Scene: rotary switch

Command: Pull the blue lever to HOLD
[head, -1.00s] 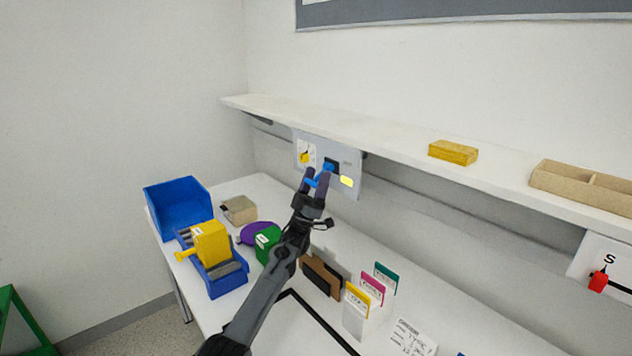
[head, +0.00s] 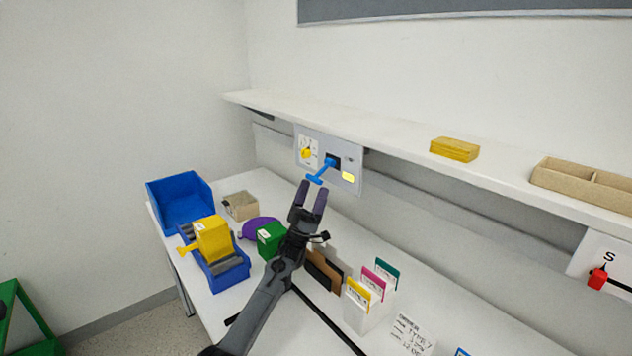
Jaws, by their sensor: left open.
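The blue lever (head: 324,171) sticks out from a grey panel (head: 346,167) on the wall under the shelf. Its handle end points down and toward me. The panel also carries a yellow rotary knob (head: 306,153) on a white plate and a yellow label, too small to read. My left gripper (head: 312,191) is open and empty, just below the lever's handle end. Its fingertips appear apart from the handle. My right gripper is not in view.
A white shelf (head: 380,137) runs above the panel. On the table stand a blue bin (head: 181,202), a yellow dispenser (head: 212,239), a green box (head: 269,239) and a card holder (head: 362,316). A red switch (head: 598,278) is on the right.

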